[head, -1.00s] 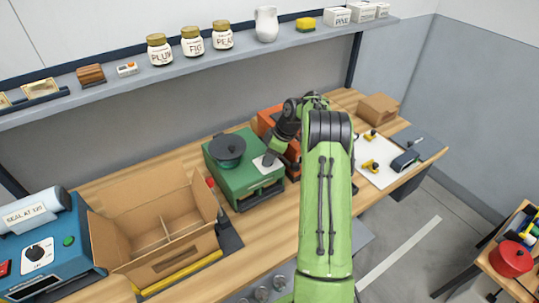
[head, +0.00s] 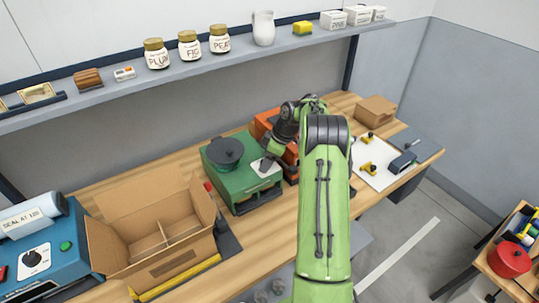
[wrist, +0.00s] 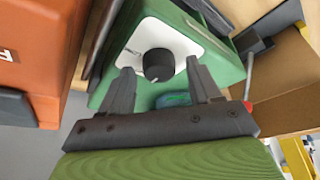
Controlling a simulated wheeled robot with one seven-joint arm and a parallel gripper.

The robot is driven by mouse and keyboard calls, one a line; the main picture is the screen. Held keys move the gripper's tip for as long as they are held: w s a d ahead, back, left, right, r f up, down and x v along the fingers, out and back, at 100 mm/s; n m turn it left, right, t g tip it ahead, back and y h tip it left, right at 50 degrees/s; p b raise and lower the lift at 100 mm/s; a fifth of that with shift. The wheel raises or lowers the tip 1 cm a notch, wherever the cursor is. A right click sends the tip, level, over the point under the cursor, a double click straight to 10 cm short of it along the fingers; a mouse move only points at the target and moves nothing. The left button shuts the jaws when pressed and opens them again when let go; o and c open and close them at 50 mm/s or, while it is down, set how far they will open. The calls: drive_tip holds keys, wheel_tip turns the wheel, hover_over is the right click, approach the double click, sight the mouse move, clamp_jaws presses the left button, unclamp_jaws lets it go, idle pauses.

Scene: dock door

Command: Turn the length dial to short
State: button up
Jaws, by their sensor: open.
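A green machine (head: 240,185) stands on the bench with a white dial plate (head: 267,167) on its right side. In the wrist view the round black dial (wrist: 158,64) sits on this white plate (wrist: 180,40). A light pointer mark shows at its lower edge, and small lettering beside it is too small to read surely. My gripper (wrist: 160,72) is open, with one finger on each side of the dial in the picture. I cannot tell whether either finger touches it. In the head view my gripper is at the plate and mostly hides the dial.
An orange machine (head: 264,121) stands close behind the green one. An open cardboard box (head: 150,235) is at left, beside a blue machine (head: 50,240) with its own black dial. Bare bench lies in front of the green machine. A shelf with jars (head: 190,45) runs above.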

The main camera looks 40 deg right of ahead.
drive_tip(key=p+v, duration=0.2)
drive_tip(key=v, duration=1.3)
drive_tip(key=shift+s+r, duration=0.15)
drive_tip(key=shift+r, duration=0.15)
drive_tip(key=shift+d, duration=0.1)
drive_tip(key=s+a+r+m+h, duration=0.1)
drive_tip(key=s+a+r, duration=0.25)
drive_tip(key=a, duration=0.45)
drive_tip(key=s+a+r+m, duration=0.2)
drive_tip(key=a+r, duration=0.2)
drive_tip(key=a, duration=0.4)
drive_tip(key=s+a+r+m+h, duration=0.1)
drive_tip(key=s+a+r, duration=0.2)
drive_tip(key=a, duration=0.5)
drive_tip(key=s+a+f+m+t, duration=0.1)
drive_tip(key=s+a+f+m, duration=0.1)
drive_tip(key=s, duration=0.7)
drive_tip(key=s+a+f+m+t+h+b, duration=0.1)
drive_tip(key=s+a+f+m, duration=0.1)
drive_tip(key=s, duration=0.7)
drive_tip(key=shift+a+f+m, duration=0.25)
drive_tip(key=shift+f+m, duration=0.05)
